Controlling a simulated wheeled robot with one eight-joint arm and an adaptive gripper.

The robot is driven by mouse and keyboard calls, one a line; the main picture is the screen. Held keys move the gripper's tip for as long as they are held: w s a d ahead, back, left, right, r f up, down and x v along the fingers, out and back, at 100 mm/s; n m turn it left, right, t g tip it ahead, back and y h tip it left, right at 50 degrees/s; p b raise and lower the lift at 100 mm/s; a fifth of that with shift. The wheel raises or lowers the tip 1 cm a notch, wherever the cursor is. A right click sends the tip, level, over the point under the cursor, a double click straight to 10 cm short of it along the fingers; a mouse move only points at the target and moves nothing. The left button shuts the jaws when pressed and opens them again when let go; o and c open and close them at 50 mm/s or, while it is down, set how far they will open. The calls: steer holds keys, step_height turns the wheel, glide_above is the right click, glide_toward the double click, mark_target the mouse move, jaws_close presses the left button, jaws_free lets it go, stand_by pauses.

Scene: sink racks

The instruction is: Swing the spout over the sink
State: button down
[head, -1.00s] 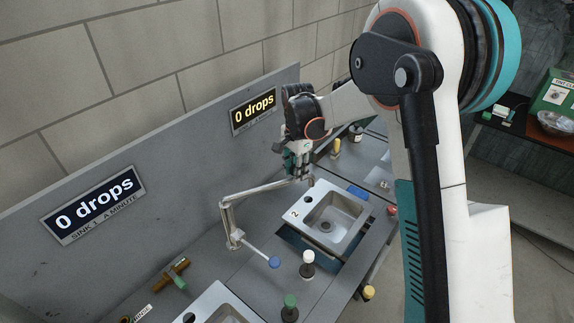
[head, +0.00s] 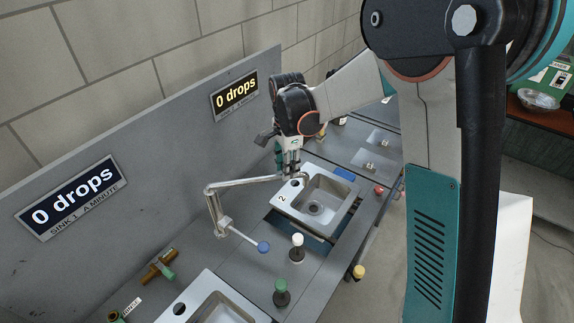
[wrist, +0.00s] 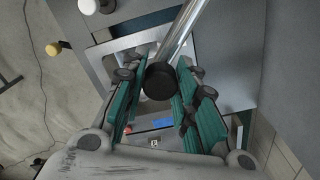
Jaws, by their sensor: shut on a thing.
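The metal spout (head: 245,183) runs from its upright post at the left to its tip at sink 2. My gripper (head: 291,172) is at the tip end of the spout, over the back edge of the sink (head: 337,219) marked 2. In the wrist view the spout (wrist: 181,32) comes down from the top, and its dark round end sits between the two green fingers of my gripper (wrist: 160,88). The fingers are shut on the spout. A lever with a blue knob (head: 263,247) sticks out from the base of the post.
Another sink (head: 215,300) lies at the front. White-topped (head: 297,241) and green-topped (head: 282,286) knobs stand between the sinks. A brass valve (head: 158,265) lies at the left. Signs (head: 70,196) reading 0 drops hang on the back panel.

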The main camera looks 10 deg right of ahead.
steer(key=c, duration=1.3)
jaws_free()
step_height(320, 180, up, 12)
steer(key=s+d+f+n+t+b, duration=0.2)
steer(key=s+d+n+b, duration=0.15)
steer(key=s+b, duration=0.2)
steer(key=s+d+f+n+t+b, duration=0.1)
steer(key=s+d+n+b, duration=0.1)
steer(key=s+n+b, duration=0.35)
steer(key=s+d+f+n+t+b, duration=0.1)
steer(key=s+f+n+b, duration=0.1)
steer(key=s+f, duration=0.2)
steer(key=s+d+f+n+t+b, duration=0.1)
steer(key=s+f+n+b, duration=0.1)
steer(key=s, duration=0.3)
steer(key=s+d+f+n+t+b, duration=0.1)
steer(key=s+f+t+b, duration=0.1)
steer(key=s+f, duration=0.3)
steer(key=shift+d+f+n+b, duration=0.2)
steer(key=shift+f+n+b, duration=0.1)
steer(key=shift+f+n, duration=0.1)
